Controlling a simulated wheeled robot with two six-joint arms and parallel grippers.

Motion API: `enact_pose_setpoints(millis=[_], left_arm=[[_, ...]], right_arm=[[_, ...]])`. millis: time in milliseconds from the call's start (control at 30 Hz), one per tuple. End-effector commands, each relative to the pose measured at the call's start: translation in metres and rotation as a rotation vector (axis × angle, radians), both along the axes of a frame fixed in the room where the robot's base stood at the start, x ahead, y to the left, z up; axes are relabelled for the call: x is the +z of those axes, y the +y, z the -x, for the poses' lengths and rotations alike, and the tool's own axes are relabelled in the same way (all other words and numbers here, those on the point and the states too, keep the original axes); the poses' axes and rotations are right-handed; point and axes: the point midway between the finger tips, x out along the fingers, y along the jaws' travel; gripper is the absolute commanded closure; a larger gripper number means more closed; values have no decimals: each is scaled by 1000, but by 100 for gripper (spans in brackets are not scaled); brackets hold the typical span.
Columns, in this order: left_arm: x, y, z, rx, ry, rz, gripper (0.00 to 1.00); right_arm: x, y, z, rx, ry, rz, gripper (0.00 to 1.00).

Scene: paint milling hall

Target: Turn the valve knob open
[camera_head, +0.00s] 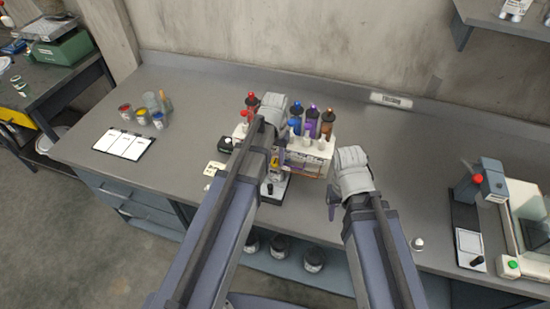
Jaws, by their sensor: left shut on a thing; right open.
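A dispensing rack (318,158) with several bottles with coloured caps stands near the middle of the bench. I cannot single out the valve knob; my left arm and gripper cover part of the rack's left side. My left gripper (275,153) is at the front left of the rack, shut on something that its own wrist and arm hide. My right gripper (333,197) is open and empty, to the right of the rack and apart from it, over the bench's front part.
On the grey bench (195,95), a paper sheet (123,143) and several small pots (141,115) lie left. A device with a red button (478,180) stands right. Dark-lidded jars (314,258) stand below the bench. The bench between rack and right device is mostly clear.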

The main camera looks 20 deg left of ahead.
Motion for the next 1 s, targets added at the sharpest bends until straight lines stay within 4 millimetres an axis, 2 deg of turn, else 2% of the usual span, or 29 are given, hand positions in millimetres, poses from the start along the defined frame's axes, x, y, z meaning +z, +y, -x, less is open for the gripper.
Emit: enact_pose_setpoints(millis=[400, 433, 600, 700, 1000], left_arm=[[0, 0, 0, 6, 0, 0, 100], [0, 0, 0, 6, 0, 0, 60], [0, 0, 0, 5, 0, 0, 41], [0, 0, 0, 5, 0, 0, 34], [2, 0, 0, 4, 0, 0, 34]], right_arm=[[0, 0, 0, 0, 0, 0, 50], [0, 0, 0, 0, 0, 0, 50], [0, 0, 0, 0, 0, 0, 50], [0, 0, 0, 0, 0, 0, 50], [2, 0, 0, 0, 0, 0, 50]])
